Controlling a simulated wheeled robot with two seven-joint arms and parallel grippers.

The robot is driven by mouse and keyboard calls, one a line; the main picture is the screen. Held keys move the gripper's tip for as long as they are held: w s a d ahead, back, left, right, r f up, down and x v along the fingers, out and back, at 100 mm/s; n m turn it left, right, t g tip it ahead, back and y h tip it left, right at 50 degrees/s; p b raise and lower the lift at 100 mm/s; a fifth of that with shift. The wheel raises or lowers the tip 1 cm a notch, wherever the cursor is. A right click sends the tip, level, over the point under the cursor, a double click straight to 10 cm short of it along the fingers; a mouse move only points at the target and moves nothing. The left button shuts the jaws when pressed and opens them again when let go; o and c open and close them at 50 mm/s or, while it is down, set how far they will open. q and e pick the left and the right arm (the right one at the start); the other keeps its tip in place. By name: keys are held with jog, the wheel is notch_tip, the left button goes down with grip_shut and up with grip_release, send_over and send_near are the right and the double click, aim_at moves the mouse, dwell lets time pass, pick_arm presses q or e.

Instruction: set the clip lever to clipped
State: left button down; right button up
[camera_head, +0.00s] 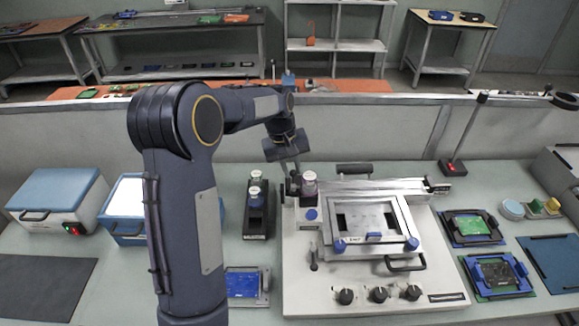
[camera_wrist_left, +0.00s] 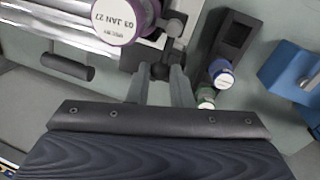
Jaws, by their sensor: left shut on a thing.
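The clip lever appears to be the small dark part (camera_wrist_left: 163,66) at the corner of the white-grey machine (camera_head: 300,280). My left gripper (camera_head: 295,174) reaches down to it at the machine's back left corner. In the left wrist view the left gripper's two fingers (camera_wrist_left: 160,78) are shut on this dark part, beside a jar with a purple label (camera_wrist_left: 122,16). The jar also shows in the head view (camera_head: 309,184), just right of the fingers. The lever's exact setting cannot be told, as the fingers partly hide it. My right gripper is in neither view.
A dark holder (camera_head: 259,222) with two small bottles stands left of the machine. A framed plate (camera_head: 365,225) with blue clips lies on the machine. Green boards in blue frames (camera_head: 492,275) lie to the right. Blue-lidded boxes (camera_head: 60,190) stand at the left.

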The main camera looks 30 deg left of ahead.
pick_arm(q)
jog(key=c, duration=1.3)
grip_release()
notch_tip(320, 180, up, 8)
jog(key=s+a+b, duration=0.1)
jog(key=shift+f, duration=0.1)
